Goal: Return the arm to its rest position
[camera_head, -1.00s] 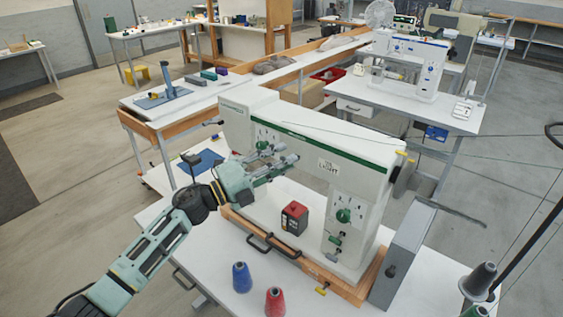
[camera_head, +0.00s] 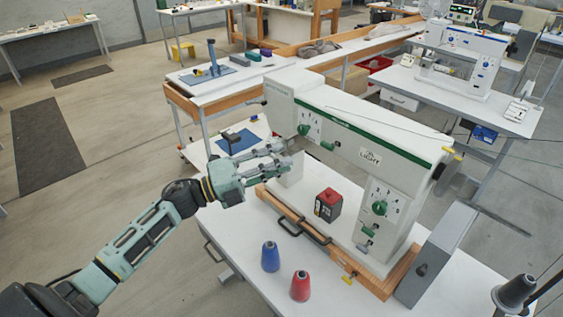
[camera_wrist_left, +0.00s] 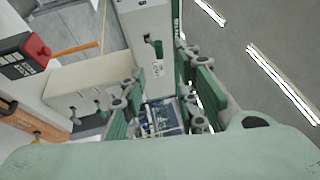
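The left arm reaches in from the lower left. My right gripper is not in view.
A red and black box (camera_head: 327,205) stands on the machine's bed. A blue cone (camera_head: 270,257) and a red cone (camera_head: 300,286) stand on the white table (camera_head: 238,245). A blue mat (camera_head: 238,141) lies behind the gripper. Open floor (camera_head: 110,150) lies left.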

